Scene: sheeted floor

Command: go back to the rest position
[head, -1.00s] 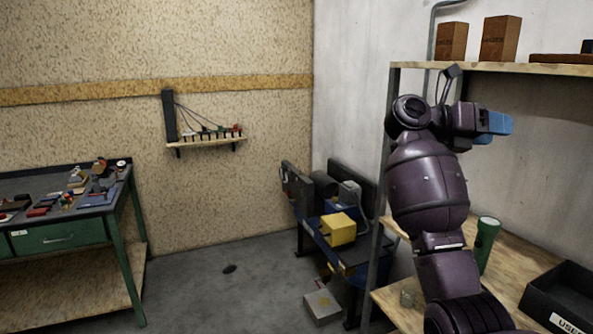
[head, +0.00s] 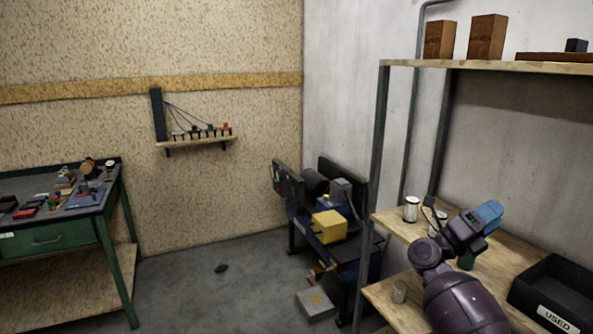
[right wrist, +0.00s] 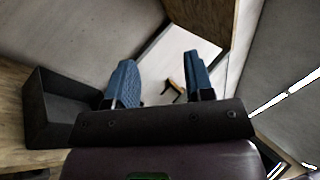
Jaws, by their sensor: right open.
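My right gripper (head: 489,217) is low in front of the wooden shelf unit at the right of the head view, its blue fingers pointing up and to the right. In the right wrist view its two blue fingers (right wrist: 160,78) stand apart with nothing between them. My left gripper is not in view.
A black bin marked USED (head: 546,312) stands on the shelf to the right of my arm. White cans (head: 411,209) stand on the shelf left of the gripper, one partly hidden. The upper shelf (head: 480,66) holds brown boxes.

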